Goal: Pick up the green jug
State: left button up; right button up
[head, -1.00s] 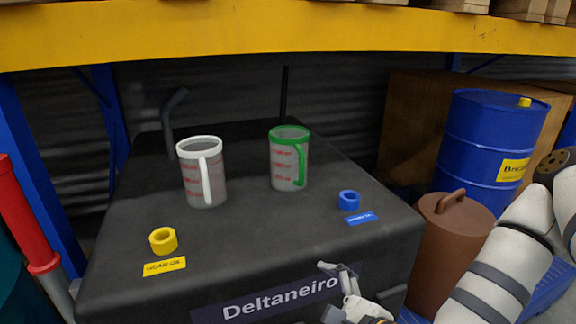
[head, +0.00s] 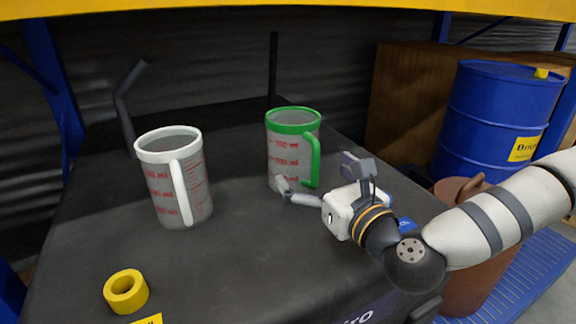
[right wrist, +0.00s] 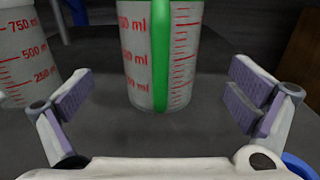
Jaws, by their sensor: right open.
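The green jug (head: 288,150) is a clear measuring jug with a green rim, green handle and red markings. It stands upright on the black bench top, right of the white-rimmed jug. My right gripper (head: 318,178) is open beside the jug, on its right front. In the right wrist view the green jug (right wrist: 150,60) stands ahead, between the two spread fingers (right wrist: 155,100), with its green handle facing the camera. The fingers do not close on it. Its top is cut off in that view. My left gripper is not in view.
A white-rimmed jug (head: 178,178) stands to the left on the bench (head: 240,260). A yellow ring (head: 126,291) lies at the front left. A blue drum (head: 498,120) and a brown container (head: 470,290) stand right of the bench.

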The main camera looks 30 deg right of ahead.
aim_at(305, 157)
jog(key=w, duration=0.4)
jog(key=w+r, duration=0.1)
jog(key=w, duration=0.1)
jog(key=shift+w, duration=0.25)
jog(key=c, duration=1.2)
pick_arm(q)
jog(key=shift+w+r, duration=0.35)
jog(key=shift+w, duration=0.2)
pick_arm(e)
jog(key=shift+r, duration=0.1)
